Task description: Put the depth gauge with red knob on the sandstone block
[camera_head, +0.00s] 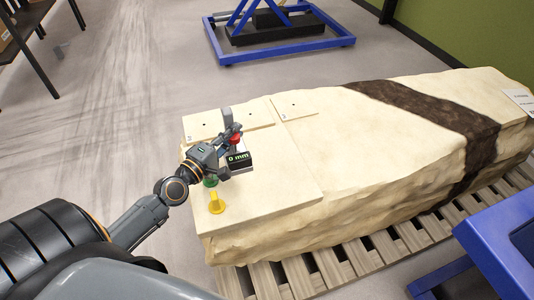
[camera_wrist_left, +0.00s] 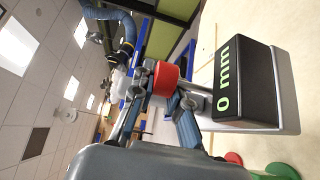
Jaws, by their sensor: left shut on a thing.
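The depth gauge (camera_head: 239,159) has a dark display reading "0 mm" and a red knob (camera_head: 236,140). My left gripper (camera_head: 235,133) is shut on the gauge at its red knob. In the left wrist view the red knob (camera_wrist_left: 166,79) sits between the fingers, with the display (camera_wrist_left: 243,84) beside it. The gauge is over the near left part of the pale sandstone block (camera_head: 370,155); I cannot tell whether it touches the surface. My right gripper is not in view.
Flat pale plates with small holes (camera_head: 293,107) lie on the block's left end. A yellow peg-like piece (camera_head: 216,204) and a green piece (camera_head: 210,182) are near my gripper. The block rests on a wooden pallet (camera_head: 385,247). Blue frames stand behind (camera_head: 340,42) and at right (camera_head: 500,240).

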